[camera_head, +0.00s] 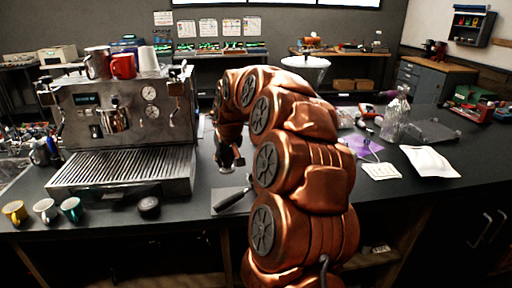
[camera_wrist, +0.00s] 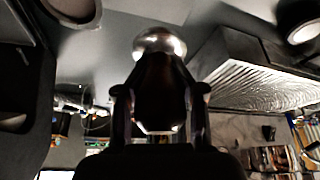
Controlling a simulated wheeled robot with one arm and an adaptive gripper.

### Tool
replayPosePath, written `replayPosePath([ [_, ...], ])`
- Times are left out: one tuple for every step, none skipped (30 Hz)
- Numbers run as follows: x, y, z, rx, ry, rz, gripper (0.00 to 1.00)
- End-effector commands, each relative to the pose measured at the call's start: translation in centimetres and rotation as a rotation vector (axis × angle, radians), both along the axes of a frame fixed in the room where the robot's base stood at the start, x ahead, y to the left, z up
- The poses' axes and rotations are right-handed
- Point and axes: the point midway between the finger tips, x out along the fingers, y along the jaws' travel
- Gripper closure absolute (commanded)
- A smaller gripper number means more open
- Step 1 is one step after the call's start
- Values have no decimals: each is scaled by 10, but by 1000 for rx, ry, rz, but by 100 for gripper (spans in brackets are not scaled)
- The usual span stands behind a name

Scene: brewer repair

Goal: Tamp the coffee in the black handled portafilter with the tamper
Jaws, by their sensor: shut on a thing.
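My gripper (camera_head: 228,160) hangs above the counter, just right of the espresso machine. In the wrist view my gripper (camera_wrist: 160,92) is shut on the tamper, whose dark handle (camera_wrist: 158,80) sits between the two fingers and whose rounded metal base (camera_wrist: 160,43) sticks out beyond them. The portafilter's black handle (camera_head: 234,198) lies on a grey mat (camera_head: 222,195) below and in front of my gripper. Its basket end is hidden behind my arm in the head view. A round rim at the wrist view's top left, cut by the edge, may be the basket; I cannot tell its contents.
The espresso machine (camera_head: 125,115) with its ribbed drip tray (camera_head: 125,168) stands left of my gripper. A round black object (camera_head: 149,207) and several small cups (camera_head: 45,208) stand before it.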

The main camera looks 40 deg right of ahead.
Motion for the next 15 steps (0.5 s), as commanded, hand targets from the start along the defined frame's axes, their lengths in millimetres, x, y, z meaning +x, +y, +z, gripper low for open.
replayPosePath([
  [-10, -21, 8, 2, -1, -29, 100],
  [-16, -30, 10, 3, 2, -40, 100],
  [-23, -42, 15, 3, 2, -54, 100],
  [-27, -50, 18, 3, 1, -65, 100],
  [-31, -57, 20, 3, -1, -75, 100],
  [-37, -65, 23, 4, 0, -84, 100],
  [-40, -70, 25, 5, 1, -90, 100],
  [-44, -74, 26, 7, 2, -96, 100],
  [-47, -78, 27, 8, 5, -103, 100],
  [-49, -81, 27, 10, 5, -105, 100],
  [-51, -83, 28, 10, 6, -108, 100],
  [-52, -84, 28, 11, 6, -109, 100],
  [-53, -85, 28, 10, 6, -111, 100],
  [-53, -86, 28, 10, 6, -112, 100],
  [-54, -86, 27, 11, 7, -112, 100],
])
